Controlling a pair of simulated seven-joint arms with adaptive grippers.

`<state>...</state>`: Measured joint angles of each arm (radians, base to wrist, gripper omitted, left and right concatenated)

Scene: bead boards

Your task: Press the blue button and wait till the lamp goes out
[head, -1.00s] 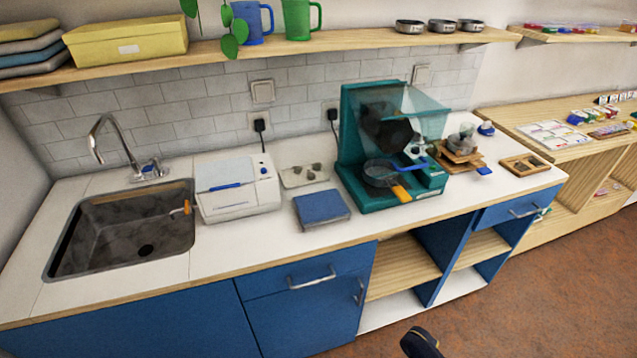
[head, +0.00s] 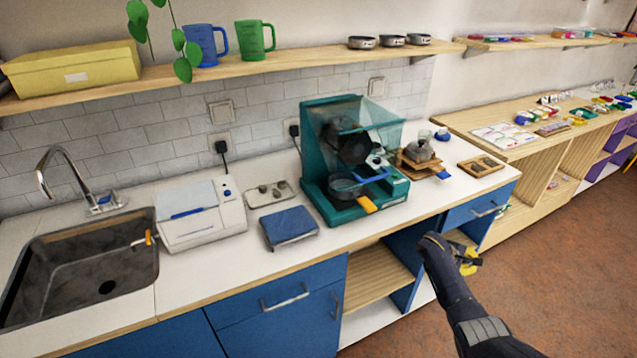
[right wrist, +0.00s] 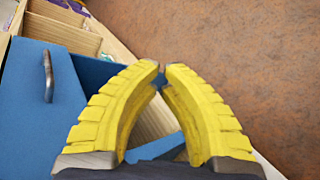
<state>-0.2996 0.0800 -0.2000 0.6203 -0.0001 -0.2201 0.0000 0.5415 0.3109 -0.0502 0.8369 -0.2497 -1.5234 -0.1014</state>
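A white device (head: 205,222) with a grey lid and a blue front handle (head: 187,212) stands on the counter right of the sink. A small blue spot, apparently the blue button (head: 228,192), shows at its upper right, with a dark spot just above it. I cannot tell whether a lamp there is lit. My right gripper (head: 470,260) has yellow fingers and is in front of the counter's right part, well away from the device. In the right wrist view its fingertips (right wrist: 163,68) nearly meet, with nothing between them. My left gripper is not in view.
A blue scale-like box (head: 289,226) and a small tray (head: 269,193) lie right of the device. A teal machine (head: 316,190) with a clear hood stands further right. The sink (head: 140,268) is at left. Blue cupboards (head: 290,325) and open shelves front the counter.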

